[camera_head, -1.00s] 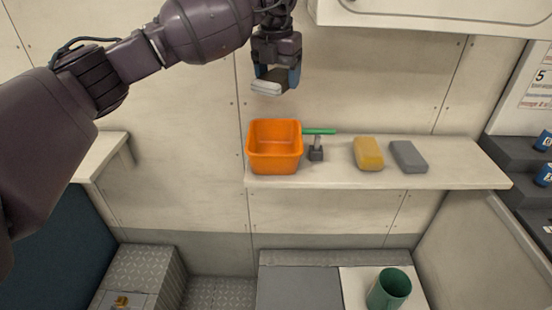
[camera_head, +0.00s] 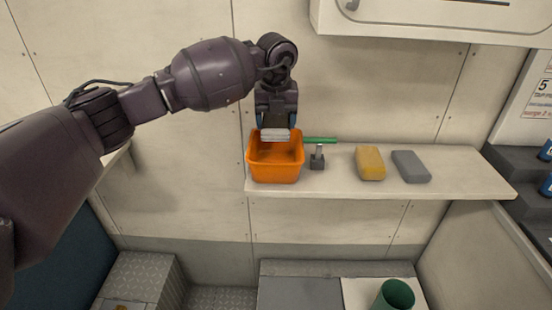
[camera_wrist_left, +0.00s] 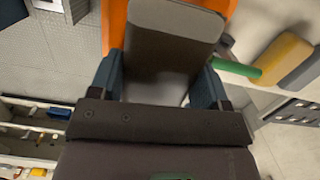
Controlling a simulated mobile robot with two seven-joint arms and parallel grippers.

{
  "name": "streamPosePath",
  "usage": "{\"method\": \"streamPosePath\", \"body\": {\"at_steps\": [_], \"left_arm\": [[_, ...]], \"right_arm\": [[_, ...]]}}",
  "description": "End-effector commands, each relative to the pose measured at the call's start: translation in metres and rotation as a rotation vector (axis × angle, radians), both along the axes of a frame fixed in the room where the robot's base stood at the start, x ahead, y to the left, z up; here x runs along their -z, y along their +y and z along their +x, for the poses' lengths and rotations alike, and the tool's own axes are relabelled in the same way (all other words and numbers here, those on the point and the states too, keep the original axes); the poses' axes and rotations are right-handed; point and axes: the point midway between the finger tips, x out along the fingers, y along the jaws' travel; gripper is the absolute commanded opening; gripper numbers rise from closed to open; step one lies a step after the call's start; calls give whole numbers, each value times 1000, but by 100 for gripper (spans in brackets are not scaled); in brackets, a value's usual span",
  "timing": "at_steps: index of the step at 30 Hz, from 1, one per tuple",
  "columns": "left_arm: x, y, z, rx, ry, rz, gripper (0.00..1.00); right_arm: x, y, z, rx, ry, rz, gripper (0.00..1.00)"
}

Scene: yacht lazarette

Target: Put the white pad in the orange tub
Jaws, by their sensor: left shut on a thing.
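The white pad (camera_head: 275,134) is held in my left gripper (camera_head: 277,126), which is shut on it and points down. The pad is at the rim of the orange tub (camera_head: 273,168), over its back part; I cannot tell how far it reaches inside. The tub stands at the left end of the shelf, and its visible inside looks empty. In the left wrist view the pad (camera_wrist_left: 172,30) shows as a pale grey face between the fingers, with the orange tub (camera_wrist_left: 116,22) behind it. My right gripper is not in view.
On the shelf (camera_head: 340,184), right of the tub, are a green-handled tool (camera_head: 318,150), a yellow sponge (camera_head: 370,163) and a grey block (camera_head: 411,166). A cabinet (camera_head: 430,18) hangs above. A green cup (camera_head: 394,295) stands below.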

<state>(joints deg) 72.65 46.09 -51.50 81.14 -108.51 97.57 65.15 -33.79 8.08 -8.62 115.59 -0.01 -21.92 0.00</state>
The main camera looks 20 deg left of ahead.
Motion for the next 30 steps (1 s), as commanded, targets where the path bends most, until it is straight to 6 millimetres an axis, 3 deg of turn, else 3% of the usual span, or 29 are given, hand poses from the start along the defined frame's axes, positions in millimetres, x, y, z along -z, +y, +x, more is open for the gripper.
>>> {"method": "streamPosePath", "body": {"at_steps": [1, 6, 16, 24, 30], "left_arm": [[14, 0, 0, 1, 4, -1, 48], [42, 0, 0, 0, 2, -1, 48], [63, 0, 0, 1, 1, -1, 48], [106, 0, 0, 1, 3, 0, 48], [111, 0, 0, 1, -2, 0, 48]], "right_arm": [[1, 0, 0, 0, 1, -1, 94], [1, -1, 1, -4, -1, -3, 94], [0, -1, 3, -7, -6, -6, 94], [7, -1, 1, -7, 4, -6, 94], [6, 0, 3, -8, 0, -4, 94]]}}
